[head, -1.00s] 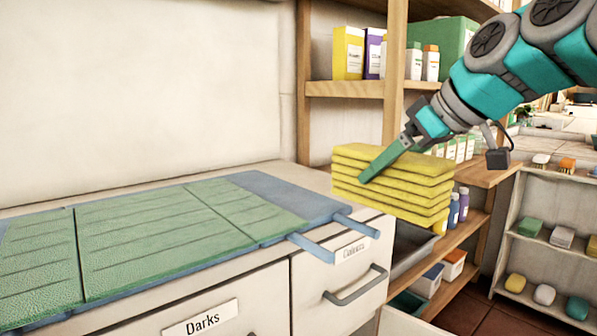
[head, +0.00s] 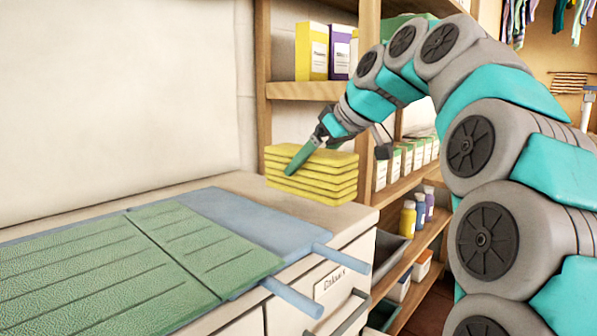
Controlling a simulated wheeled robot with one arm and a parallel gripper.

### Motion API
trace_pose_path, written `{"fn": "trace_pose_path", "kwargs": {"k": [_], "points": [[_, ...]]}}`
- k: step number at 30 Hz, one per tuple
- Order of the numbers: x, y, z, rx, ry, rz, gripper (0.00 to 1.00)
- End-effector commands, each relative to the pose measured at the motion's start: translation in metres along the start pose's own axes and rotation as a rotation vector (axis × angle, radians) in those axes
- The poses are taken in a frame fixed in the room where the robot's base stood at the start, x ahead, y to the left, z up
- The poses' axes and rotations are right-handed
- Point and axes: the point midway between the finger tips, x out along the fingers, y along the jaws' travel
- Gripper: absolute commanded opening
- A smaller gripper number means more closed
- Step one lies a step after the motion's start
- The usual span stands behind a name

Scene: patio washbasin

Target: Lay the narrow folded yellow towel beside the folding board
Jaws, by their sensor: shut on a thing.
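The yellow towel (head: 325,184) is folded into a narrow stack of several layers. It is over the far right end of the countertop, beyond the folding board; I cannot tell whether its underside touches the top. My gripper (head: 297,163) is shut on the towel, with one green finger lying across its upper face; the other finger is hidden. The folding board (head: 262,222) lies flat on the counter, blue with two handle bars at the front right. A green, textured, creased layer (head: 160,240) covers much of it.
The countertop (head: 345,214) has a narrow bare strip beyond the board, against the wall. Drawers, one labelled (head: 330,283), are below. A wooden shelf (head: 300,90) with boxes and bottles stands behind and right of the towel.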

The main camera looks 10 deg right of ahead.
Motion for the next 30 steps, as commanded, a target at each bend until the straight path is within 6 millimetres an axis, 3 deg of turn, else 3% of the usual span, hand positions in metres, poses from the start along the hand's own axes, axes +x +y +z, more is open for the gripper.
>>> {"fn": "trace_pose_path", "kwargs": {"k": [6,13,30], "points": [[0.025,0.017,-0.022,0.001,0.001,0.001,0.20],[0.035,0.024,-0.032,-0.002,0.004,0.002,0.20],[0.060,0.024,-0.007,0.000,0.004,0.003,0.20]]}}
